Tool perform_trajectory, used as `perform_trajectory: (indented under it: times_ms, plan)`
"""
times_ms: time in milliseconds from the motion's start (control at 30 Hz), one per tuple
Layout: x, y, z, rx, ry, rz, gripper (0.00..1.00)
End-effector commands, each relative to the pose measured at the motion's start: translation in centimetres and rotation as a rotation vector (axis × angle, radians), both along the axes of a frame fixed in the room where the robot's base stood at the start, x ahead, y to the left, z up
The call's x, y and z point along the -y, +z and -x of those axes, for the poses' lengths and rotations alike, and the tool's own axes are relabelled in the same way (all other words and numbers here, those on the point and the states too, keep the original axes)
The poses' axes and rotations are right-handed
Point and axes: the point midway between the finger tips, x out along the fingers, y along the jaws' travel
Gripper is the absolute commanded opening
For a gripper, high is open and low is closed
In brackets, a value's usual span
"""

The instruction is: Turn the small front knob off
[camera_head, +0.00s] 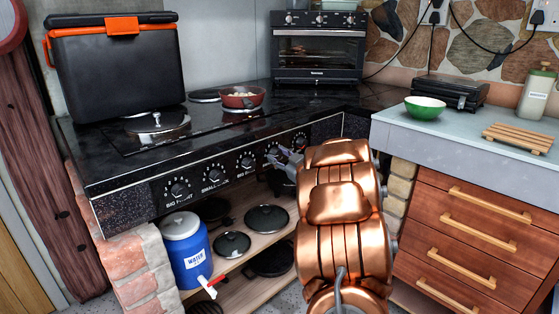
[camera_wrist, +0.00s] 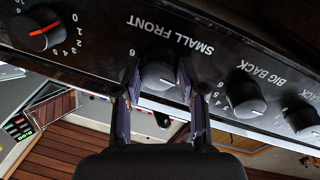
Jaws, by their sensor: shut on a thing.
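The small front knob (camera_wrist: 160,75) is a dark round knob on the black stove front, above the label SMALL FRONT, which appears upside down in the wrist view. A pale pointer mark shows on it, and a 6 is visible beside it. My gripper (camera_wrist: 162,98) has one finger on each side of this knob and is shut on it. In the camera_head view my gripper (camera_head: 285,162) is at the right part of the knob row, and my copper arm hides part of the panel. The exact dial setting is hard to read.
The big back knob (camera_wrist: 245,92) and a red-marked knob (camera_wrist: 40,30) flank it. A red pan (camera_head: 242,97) and black cool box (camera_head: 115,70) stand on the stove. Below are a blue water container (camera_head: 187,255) and shelf lids (camera_head: 266,219). Wooden drawers (camera_head: 480,225) stand right.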

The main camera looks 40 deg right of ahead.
Motion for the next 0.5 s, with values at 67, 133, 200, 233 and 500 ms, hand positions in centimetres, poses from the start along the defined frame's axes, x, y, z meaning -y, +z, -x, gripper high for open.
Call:
perform_trajectory:
  times_ms: [67, 133, 200, 233, 500]
  plan:
    - [-0.07, -0.20, -0.04, -0.002, 0.002, 0.038, 0.06]
    - [-0.06, -0.20, -0.03, -0.003, 0.002, 0.064, 0.06]
    - [-0.04, -0.16, -0.02, -0.004, 0.001, 0.085, 0.06]
    - [-0.04, -0.14, -0.01, -0.004, 0.001, 0.092, 0.06]
    - [-0.03, -0.04, -0.01, -0.004, 0.001, 0.117, 0.06]
